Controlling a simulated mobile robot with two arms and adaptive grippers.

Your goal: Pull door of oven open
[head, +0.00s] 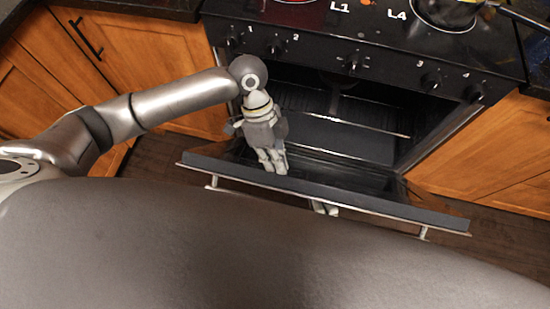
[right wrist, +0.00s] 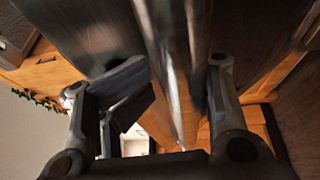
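The oven door (head: 330,196) is tilted well down and open, with the dark oven cavity (head: 340,135) showing behind it. Its metal handle (head: 375,222) runs along the front of the door. My left gripper (head: 272,164) points down at the inner face of the door, near its upper edge. Its fingers look close together, and I cannot tell whether they touch the door. My right gripper (right wrist: 172,100) shows in the right wrist view with its fingers apart. A bright metal bar (right wrist: 172,85) runs between or behind them; contact is unclear. My body hides the right arm in the head view.
The stove top with a pot (head: 447,12) and a row of knobs (head: 353,62) is above the oven. Wooden cabinets (head: 150,65) stand on both sides. An oven rack (head: 340,120) lies inside the cavity. Dark floor shows beside the door.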

